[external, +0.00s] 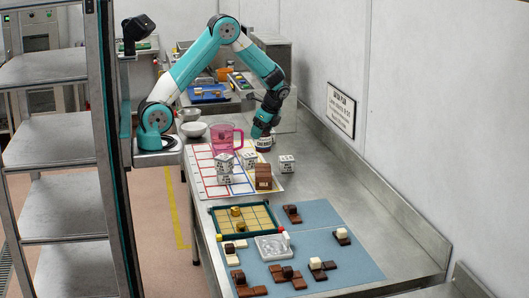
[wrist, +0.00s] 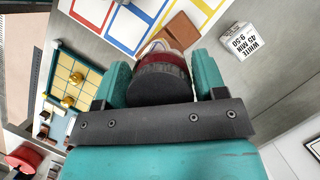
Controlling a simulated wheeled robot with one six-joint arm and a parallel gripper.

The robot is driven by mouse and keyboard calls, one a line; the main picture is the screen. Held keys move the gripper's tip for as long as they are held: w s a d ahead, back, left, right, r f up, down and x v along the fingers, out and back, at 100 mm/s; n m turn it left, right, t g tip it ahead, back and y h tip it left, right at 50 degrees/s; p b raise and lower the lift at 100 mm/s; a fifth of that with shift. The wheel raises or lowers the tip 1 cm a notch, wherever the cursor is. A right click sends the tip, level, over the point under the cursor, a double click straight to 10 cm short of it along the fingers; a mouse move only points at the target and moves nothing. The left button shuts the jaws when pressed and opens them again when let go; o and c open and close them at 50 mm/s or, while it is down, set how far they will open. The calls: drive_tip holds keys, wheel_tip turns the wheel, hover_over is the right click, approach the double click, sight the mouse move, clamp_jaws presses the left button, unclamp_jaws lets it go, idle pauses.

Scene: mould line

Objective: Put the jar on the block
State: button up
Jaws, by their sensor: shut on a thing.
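My gripper (wrist: 150,85) is shut on the jar, with one teal finger on each side of it. The jar (wrist: 162,62) has a dark round lid and a dark red band in the wrist view. In the external view the jar (external: 264,144) is below my gripper (external: 262,132), at the far end of the printed sheet; I cannot tell if it touches the counter. White printed blocks stand nearby: one to the right (external: 287,164), others on the sheet (external: 249,160) (external: 223,163). One white block (wrist: 239,41) shows in the wrist view. A brown block-like thing (external: 263,178) stands at the sheet's near edge.
A green-framed yellow board (external: 216,224) and a blue mat (external: 345,255) with chocolate pieces lie nearer. The counter right of the blocks is clear up to the wall.

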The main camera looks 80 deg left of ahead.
sight(262, 148)
drive_tip(key=shift+f+p, duration=0.6)
drive_tip(key=shift+f, duration=2.95)
drive_tip(key=shift+f, duration=0.15)
drive_tip(key=o, duration=1.1)
